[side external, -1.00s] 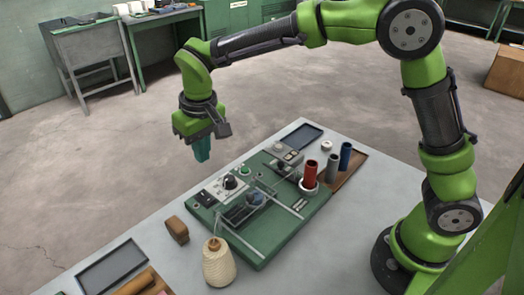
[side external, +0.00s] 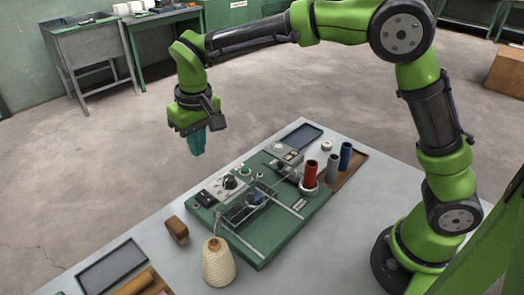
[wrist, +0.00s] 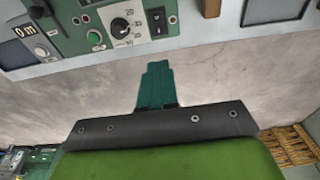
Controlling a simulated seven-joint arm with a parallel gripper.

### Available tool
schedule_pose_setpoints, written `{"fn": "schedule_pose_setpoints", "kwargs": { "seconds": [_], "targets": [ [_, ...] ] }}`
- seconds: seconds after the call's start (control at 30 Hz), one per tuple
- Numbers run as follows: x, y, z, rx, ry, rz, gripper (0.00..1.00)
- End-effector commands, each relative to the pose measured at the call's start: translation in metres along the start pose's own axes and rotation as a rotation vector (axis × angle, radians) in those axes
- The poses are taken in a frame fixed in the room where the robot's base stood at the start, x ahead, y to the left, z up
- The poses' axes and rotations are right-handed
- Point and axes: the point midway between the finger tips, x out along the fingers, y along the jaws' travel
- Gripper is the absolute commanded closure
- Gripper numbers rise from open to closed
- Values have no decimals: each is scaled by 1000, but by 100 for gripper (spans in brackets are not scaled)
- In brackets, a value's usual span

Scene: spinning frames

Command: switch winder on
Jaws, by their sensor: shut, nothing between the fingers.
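The winder (side external: 268,238) is a green base plate on the table with a pale control panel and clear guard. The wrist view shows its panel (wrist: 138,35) upside down along the top edge. I cannot tell the rocker's position. My gripper (side external: 196,143), with teal fingers, is shut and empty in the air, above and beyond the panel's far edge. Its fingers (wrist: 158,72) point toward the panel in the wrist view, apart from it.
A cream thread cone (side external: 218,264) and a brown block (side external: 177,230) stand near the winder's front left. Red (side external: 310,174), grey (side external: 332,165) and blue (side external: 346,156) spools stand at the right. A dark tray (side external: 303,137) lies behind. Bare table remains at the right front.

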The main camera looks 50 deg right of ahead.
Motion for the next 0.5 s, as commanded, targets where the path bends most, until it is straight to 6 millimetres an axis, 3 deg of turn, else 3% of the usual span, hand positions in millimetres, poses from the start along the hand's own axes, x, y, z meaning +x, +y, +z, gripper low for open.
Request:
{"fn": "schedule_pose_setpoints", "kwargs": {
  "seconds": [0.17,0.5],
  "targets": [
    [22,0,1,0,-6,3,100],
    [94,1,1,0,-6,2,100]
  ]
}}
